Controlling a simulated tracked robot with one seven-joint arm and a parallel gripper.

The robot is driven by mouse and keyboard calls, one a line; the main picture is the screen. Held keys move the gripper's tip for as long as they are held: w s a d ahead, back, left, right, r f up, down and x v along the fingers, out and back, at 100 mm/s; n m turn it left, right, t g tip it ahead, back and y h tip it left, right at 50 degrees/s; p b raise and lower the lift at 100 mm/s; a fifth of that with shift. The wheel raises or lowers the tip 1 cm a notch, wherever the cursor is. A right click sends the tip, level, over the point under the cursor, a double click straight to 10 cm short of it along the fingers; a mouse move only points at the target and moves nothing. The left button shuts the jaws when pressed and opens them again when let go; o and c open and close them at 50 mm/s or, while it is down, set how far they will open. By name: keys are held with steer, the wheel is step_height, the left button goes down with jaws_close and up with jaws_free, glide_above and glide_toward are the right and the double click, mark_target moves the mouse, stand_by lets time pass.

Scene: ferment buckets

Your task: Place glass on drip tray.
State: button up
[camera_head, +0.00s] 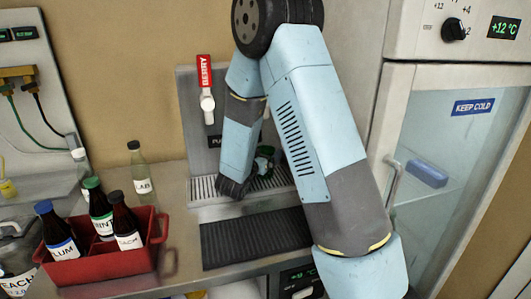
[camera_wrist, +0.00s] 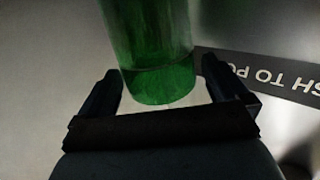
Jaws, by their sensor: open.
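A green glass (camera_wrist: 150,45) shows in the wrist view between the two fingers of my gripper (camera_wrist: 161,72). The fingers are open, and a gap shows on each side of the glass. In the head view, only a small green patch of the glass (camera_head: 266,150) shows, behind my arm at the tap station. The drip tray (camera_head: 203,188) is a slotted metal grate below the tap; my arm covers its middle. The glass's base and its contact with the grate are hidden in the head view.
A tap with a red BERRY handle (camera_head: 205,72) rises above the tray. A black ribbed mat (camera_head: 225,245) lies in front. A red crate (camera_head: 110,265) of dark bottles and a clear LAB bottle (camera_head: 141,170) stand left. A fridge (camera_head: 450,130) stands right.

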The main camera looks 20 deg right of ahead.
steer(key=v, duration=1.1)
step_height(320, 180, up, 11)
steer(key=a+n+y, duration=0.2)
steer(key=n+y, duration=0.2)
steer(key=y, duration=0.7)
steer(key=s+d+r+n+g, duration=0.1)
steer(key=s+d+r+g, duration=0.1)
steer(key=s, duration=0.7)
steer(key=s+d+r+n+g, duration=0.1)
steer(key=s+d+g, duration=0.2)
steer(key=s, duration=0.6)
steer(key=s+d+r+n+g, duration=0.2)
steer(key=s+d, duration=0.3)
steer(key=s, duration=0.5)
steer(key=shift+r+g+y, duration=0.3)
steer(key=shift+r+g, duration=0.05)
steer(key=shift+g, duration=0.25)
